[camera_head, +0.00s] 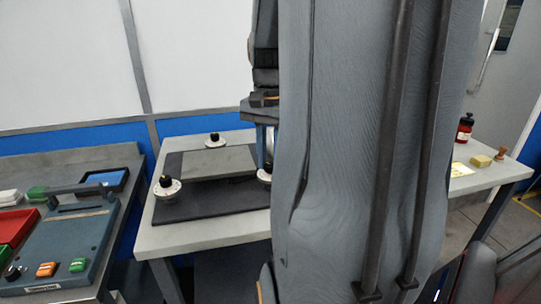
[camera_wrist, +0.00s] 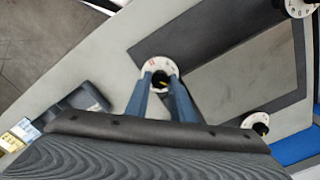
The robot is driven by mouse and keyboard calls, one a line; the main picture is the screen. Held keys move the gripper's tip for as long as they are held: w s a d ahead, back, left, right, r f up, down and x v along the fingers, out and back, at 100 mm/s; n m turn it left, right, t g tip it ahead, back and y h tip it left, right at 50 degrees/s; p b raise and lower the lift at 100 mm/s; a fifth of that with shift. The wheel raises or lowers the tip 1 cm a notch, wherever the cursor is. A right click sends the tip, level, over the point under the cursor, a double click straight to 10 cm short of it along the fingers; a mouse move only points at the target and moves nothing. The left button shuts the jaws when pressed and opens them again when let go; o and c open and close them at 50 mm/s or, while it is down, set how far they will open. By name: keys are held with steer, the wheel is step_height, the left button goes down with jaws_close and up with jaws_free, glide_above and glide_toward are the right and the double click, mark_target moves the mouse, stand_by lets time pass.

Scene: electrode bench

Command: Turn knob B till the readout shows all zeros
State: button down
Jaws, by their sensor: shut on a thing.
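My gripper (camera_wrist: 161,84) has its two blue fingers closed around the black centre of a white-rimmed dial knob (camera_wrist: 151,66) in the wrist view. In the head view the same knob (camera_head: 263,175) sits at the right of the dark plate, partly hidden by my arm, with my gripper (camera_head: 265,150) coming down on it from above. Two similar knobs stand at the plate's left (camera_head: 166,187) and back (camera_head: 215,140). I cannot read any letter that marks knob B. No readout digits are legible in either view.
The knobs surround a dark base plate (camera_head: 205,205) with a grey panel on the pale bench (camera_head: 190,238). A red bottle (camera_head: 465,129) and a yellow block (camera_head: 480,161) stand at the bench's right. Another bench with trays and a button box (camera_head: 65,250) is at left.

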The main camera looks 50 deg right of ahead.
mark_target(269, 164)
steer(key=n+p, duration=0.1)
steer(key=p, duration=0.1)
steer(key=n+p, duration=0.4)
steer(key=shift+r, duration=0.25)
steer(key=n+p, duration=0.5)
steer(key=shift+f+n, duration=0.15)
steer(key=shift+n, duration=0.15)
steer(key=c, duration=1.5)
jaws_free()
steer(key=shift+c, duration=0.2)
step_height(269, 164, up, 8)
steer(key=shift+f+b, duration=0.15)
steer(key=shift+b, duration=0.25)
